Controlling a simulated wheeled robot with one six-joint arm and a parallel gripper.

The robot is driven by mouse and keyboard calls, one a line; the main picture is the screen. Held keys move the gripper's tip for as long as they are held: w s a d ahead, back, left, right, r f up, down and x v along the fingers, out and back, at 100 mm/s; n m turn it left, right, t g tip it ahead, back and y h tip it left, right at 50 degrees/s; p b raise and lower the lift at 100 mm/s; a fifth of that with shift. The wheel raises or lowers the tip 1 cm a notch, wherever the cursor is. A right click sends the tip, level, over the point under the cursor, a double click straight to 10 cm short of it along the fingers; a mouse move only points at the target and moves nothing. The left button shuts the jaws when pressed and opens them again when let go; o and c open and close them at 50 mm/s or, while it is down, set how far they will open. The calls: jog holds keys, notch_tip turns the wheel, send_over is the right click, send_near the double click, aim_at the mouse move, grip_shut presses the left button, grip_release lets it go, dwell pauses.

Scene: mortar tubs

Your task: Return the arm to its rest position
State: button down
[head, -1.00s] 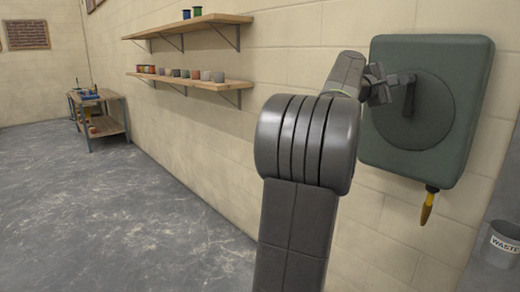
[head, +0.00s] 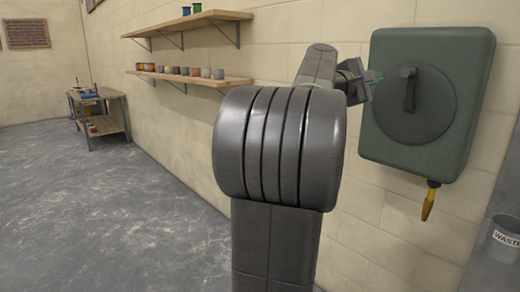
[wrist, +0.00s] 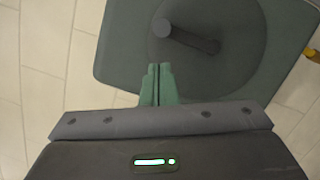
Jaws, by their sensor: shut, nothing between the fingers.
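My gripper (head: 374,77) is just left of the green wall box, in the air in front of the wall, with nothing held. In the wrist view its two green fingers (wrist: 157,84) are together. The green box (head: 460,70) hangs on the wall and carries a round dark dial with a lever handle (head: 409,90). The handle stands nearly upright in the head view. In the wrist view the handle (wrist: 186,36) lies beyond the fingertips, apart from them. My arm fills the middle of the head view and hides part of the wall.
A yellow-handled tool (head: 430,201) hangs below the box. A waste bucket (head: 503,240) stands at the lower right. Two wall shelves (head: 190,79) hold small pots and spools. A workbench (head: 104,122) stands at the far left. The grey floor (head: 100,220) at left is clear.

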jog(key=r+v, duration=0.1)
jog(key=v, duration=0.5)
jog(key=f+p+x, duration=0.2)
jog(key=p+x, duration=0.1)
jog(key=x, duration=1.1)
jog(key=w+a+f+n+t+p, duration=0.4)
jog(key=f+n+p, duration=0.4)
jog(key=n, duration=0.6)
jog(key=shift+w+f+y+p, duration=0.35)
jog(key=shift+w+y+p, duration=0.05)
jog(key=shift+w, duration=0.15)
jog(key=shift+n, duration=0.3)
